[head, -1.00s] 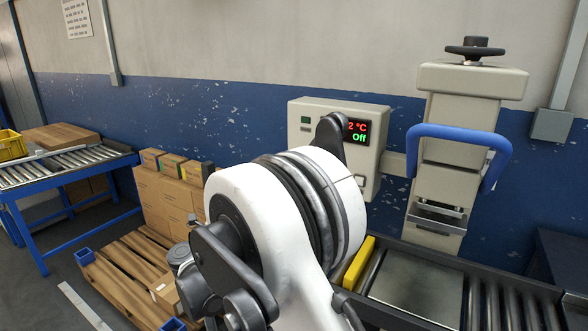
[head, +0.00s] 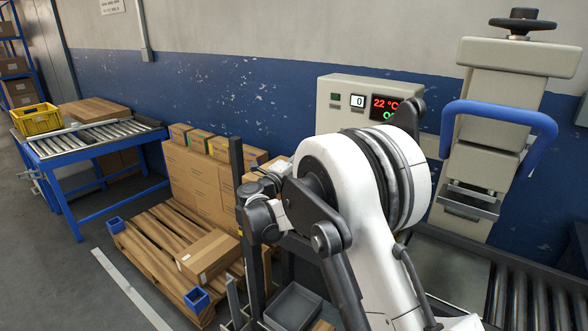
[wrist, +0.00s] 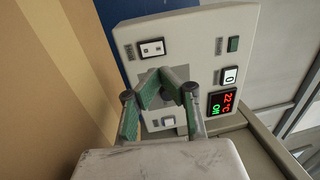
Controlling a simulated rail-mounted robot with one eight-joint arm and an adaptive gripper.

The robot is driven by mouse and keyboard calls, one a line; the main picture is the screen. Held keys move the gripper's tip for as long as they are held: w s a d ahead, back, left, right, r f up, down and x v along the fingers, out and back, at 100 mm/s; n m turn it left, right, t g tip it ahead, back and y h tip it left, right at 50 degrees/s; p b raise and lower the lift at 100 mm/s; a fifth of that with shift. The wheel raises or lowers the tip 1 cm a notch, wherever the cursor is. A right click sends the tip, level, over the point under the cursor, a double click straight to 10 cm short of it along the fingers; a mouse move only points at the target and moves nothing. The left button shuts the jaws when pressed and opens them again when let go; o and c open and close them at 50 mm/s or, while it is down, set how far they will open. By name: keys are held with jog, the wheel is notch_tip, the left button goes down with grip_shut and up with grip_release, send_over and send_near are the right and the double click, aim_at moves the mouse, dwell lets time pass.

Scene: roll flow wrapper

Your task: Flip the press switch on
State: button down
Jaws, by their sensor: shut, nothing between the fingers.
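A pale control panel (head: 332,112) stands by the blue wall and fills much of the wrist view (wrist: 197,55), turned sideways there. It has a switch marked 0 (wrist: 229,75), a green indicator (wrist: 233,44) and a display (wrist: 221,103) with red 22 °C and green text that seems to read Off. A white switch with dark marks (wrist: 152,48) and a small pale switch (wrist: 168,122) sit on its lower part.
The press column with a blue handle (head: 510,112) and the roller conveyor (head: 530,295) are at the right. Stacked cartons (head: 200,180), a pallet (head: 165,235) and a roller table (head: 95,140) with a yellow crate (head: 36,119) are at the left.

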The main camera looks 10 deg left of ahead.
jog(key=b+x, duration=0.1)
jog(key=x, duration=0.9)
jog(key=shift+w+d, duration=0.1)
jog(key=s+a+r+p, duration=0.1)
jog(key=s+a, duration=0.4)
jog(key=s, duration=0.5)
jog(key=s+a+r+p, duration=0.1)
jog(key=s+a+r, duration=0.1)
jog(key=s+a, duration=0.4)
jog(key=s, duration=0.5)
jog(key=shift+r, duration=0.1)
